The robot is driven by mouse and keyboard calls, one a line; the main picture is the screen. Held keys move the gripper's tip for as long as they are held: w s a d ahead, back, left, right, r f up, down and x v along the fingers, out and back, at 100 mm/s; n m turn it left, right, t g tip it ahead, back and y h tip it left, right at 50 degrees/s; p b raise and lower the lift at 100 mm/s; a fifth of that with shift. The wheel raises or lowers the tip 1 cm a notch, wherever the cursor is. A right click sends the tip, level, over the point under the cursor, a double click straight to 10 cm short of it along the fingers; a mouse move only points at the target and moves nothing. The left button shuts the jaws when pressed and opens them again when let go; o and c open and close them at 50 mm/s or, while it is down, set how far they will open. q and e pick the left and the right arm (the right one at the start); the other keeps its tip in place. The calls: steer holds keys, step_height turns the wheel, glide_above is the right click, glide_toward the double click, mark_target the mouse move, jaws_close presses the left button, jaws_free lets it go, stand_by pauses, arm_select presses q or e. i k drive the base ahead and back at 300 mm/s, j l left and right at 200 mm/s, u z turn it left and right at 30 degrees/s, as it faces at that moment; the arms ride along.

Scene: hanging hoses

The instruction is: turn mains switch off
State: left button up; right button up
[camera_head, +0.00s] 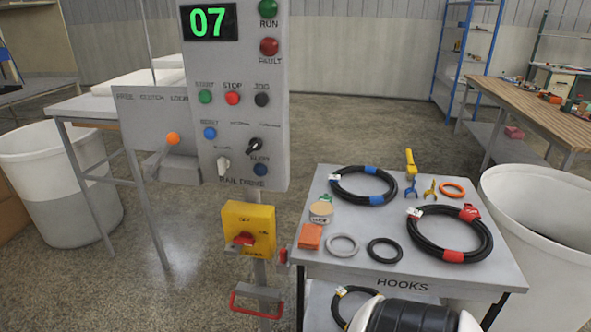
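The mains switch is a yellow box (262,222) on the post below the grey control panel (232,135). A red handle (243,239) sits on its front and looks roughly level. Small lettering surrounds the handle, but it is too small to read surely, so I cannot tell its position from the labels. The panel's display (209,21) is lit and reads 07 in green. Neither gripper is in view. A black and white rounded part at the bottom edge looks like my own arm.
A grey hooks table (345,252) with coiled black hoses, rings and small tools stands right of the switch. White bins (62,185) (545,225) stand at both sides. Open floor lies left of the post.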

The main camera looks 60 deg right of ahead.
mark_target(246, 239)
steer(key=z, duration=1.55)
